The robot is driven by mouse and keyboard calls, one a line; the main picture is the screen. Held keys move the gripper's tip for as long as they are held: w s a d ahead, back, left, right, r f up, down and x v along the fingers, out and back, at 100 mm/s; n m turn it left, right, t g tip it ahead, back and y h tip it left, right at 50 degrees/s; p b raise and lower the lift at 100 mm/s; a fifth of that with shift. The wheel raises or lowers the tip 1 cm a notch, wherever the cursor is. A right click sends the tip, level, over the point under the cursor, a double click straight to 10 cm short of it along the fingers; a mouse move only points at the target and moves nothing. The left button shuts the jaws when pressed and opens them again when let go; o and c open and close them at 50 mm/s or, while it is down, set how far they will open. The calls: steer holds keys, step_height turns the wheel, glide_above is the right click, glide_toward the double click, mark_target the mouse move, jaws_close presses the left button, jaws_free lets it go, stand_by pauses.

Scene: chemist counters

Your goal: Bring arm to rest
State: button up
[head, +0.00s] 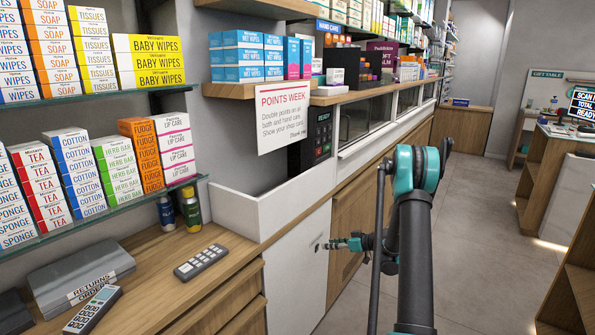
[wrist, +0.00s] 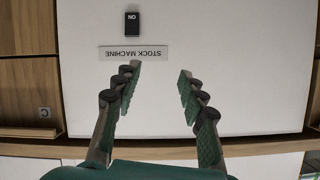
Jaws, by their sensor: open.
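My arm rises from the bottom of the head view and bends at a teal joint. My gripper (head: 328,246) is small there, in front of the white panel below the counter, left of the arm. In the wrist view my gripper (wrist: 158,78) is open, with its two green-padded fingers apart and nothing between them. Beyond the fingers is a white panel (wrist: 230,60) with a "STOCK MACHINE" label (wrist: 134,53) and a black switch marked "ON" (wrist: 132,23), both upside down. The fingers appear apart from the switch.
A wooden counter (head: 150,270) at left holds a grey remote (head: 201,262), another handset (head: 93,309) and a grey returns box (head: 80,277). Shelves of boxes stand above. A "POINTS WEEK" sign (head: 293,115) hangs ahead. Floor (head: 490,230) right of my arm is clear.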

steer(key=s+a+r+m+g+h, duration=0.1)
steer(key=s+r+m+h, duration=0.3)
steer(key=s, duration=0.6)
steer(key=s+a+r+g+h, duration=0.1)
steer(key=s+r+g, duration=0.1)
steer(key=s+r, duration=0.6)
steer(key=s+d+f+m+h, duration=0.1)
steer(key=s+d+m+h, duration=0.1)
steer(key=s, duration=1)
steer(key=s+d+f+m+h, duration=0.1)
steer(key=s+d+m+h, duration=0.1)
steer(key=s, duration=0.9)
steer(key=shift+s+d+m+h, duration=0.4)
steer(key=shift+d+h, duration=0.5)
steer(key=shift+h, duration=0.1)
steer(key=shift+f, duration=0.1)
